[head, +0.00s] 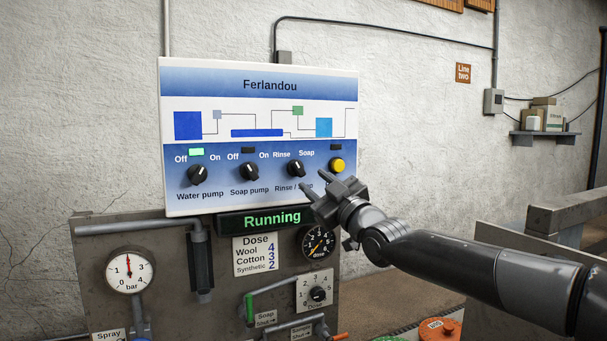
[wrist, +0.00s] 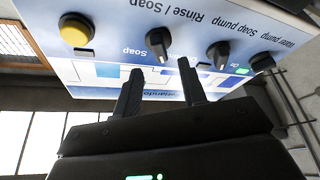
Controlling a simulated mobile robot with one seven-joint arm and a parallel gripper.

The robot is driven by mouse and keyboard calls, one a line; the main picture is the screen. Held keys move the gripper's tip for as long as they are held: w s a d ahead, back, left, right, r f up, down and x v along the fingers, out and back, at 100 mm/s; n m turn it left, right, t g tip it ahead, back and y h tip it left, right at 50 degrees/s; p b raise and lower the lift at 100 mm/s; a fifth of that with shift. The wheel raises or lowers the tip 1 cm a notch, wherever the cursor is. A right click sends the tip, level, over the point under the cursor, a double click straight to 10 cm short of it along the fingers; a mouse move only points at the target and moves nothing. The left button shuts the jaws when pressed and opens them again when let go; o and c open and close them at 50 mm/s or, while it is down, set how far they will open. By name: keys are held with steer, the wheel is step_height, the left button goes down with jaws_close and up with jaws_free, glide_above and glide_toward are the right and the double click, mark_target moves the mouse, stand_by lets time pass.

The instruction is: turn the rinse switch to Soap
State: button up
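The rinse switch (head: 295,168) is a black knob on the white and blue Ferlandou panel (head: 262,120), labelled Rinse at left and Soap at right. Its white mark appears to point up and left, toward Rinse. My gripper (head: 314,181) is open and empty, just below and right of the knob in the head view. In the wrist view, upside down, the rinse switch (wrist: 159,42) shows beyond the gap between my two fingertips (wrist: 160,66). The fingers appear apart from it.
The soap pump knob (head: 249,171) and water pump knob (head: 197,174) are to the left. A yellow button (head: 337,165) is close on the right. Below are a green Running display (head: 265,219), a dose gauge (head: 318,243) and a dose dial (head: 317,294).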

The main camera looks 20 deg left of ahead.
mark_target(300, 171)
steer(key=shift+x, duration=2.8)
jaws_close()
